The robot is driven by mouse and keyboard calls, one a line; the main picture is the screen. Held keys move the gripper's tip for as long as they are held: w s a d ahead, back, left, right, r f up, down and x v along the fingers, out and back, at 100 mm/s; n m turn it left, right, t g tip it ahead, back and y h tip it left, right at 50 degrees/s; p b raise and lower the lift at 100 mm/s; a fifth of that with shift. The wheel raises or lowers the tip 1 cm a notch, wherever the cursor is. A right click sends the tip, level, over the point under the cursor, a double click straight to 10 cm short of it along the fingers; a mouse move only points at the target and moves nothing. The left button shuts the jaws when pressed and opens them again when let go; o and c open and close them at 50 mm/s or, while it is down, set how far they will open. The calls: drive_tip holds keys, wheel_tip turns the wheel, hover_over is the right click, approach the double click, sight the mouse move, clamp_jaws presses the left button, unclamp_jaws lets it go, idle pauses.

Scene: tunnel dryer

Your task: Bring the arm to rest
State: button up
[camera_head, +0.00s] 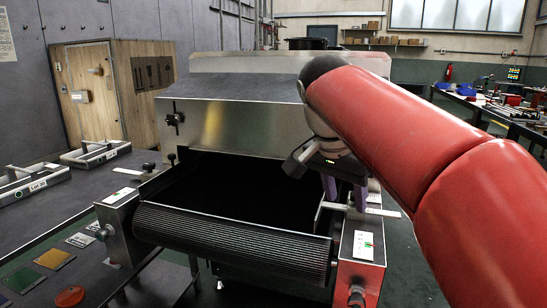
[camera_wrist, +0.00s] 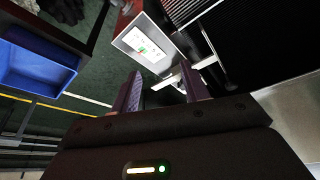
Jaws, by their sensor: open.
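My gripper (camera_head: 345,192) is at the right side of the tunnel dryer (camera_head: 262,110), pointing down over its front right corner. Its two purple fingers are apart, and nothing is held between them. In the wrist view my gripper (camera_wrist: 160,82) also shows open. A thin metal bracket (camera_wrist: 196,66) lies beyond the fingers, close to the right one; I cannot tell whether they touch. The bracket also shows in the head view (camera_head: 384,212), beside the end box with a white label (camera_head: 363,245). My arm reaches in from the right, partly hiding the dryer's right side.
The dark conveyor mouth and ribbed front roller (camera_head: 235,238) lie left of my gripper. A dark side table (camera_head: 90,215) holds two handled metal frames (camera_head: 95,153) and coloured swatches. A wooden cabinet (camera_head: 115,90) stands behind. A blue bin (camera_wrist: 38,65) shows in the wrist view.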

drive_tip(key=s+d+f+n+t+y, duration=0.2)
drive_tip(key=s+f+n, duration=0.7)
drive_tip(key=s+f, duration=0.8)
wheel_tip(320, 180, down, 3)
drive_tip(key=shift+s+d+r+t+y, duration=0.25)
drive_tip(key=shift+d+t+y, duration=0.15)
drive_tip(key=shift+y, duration=0.2)
idle(0.6)
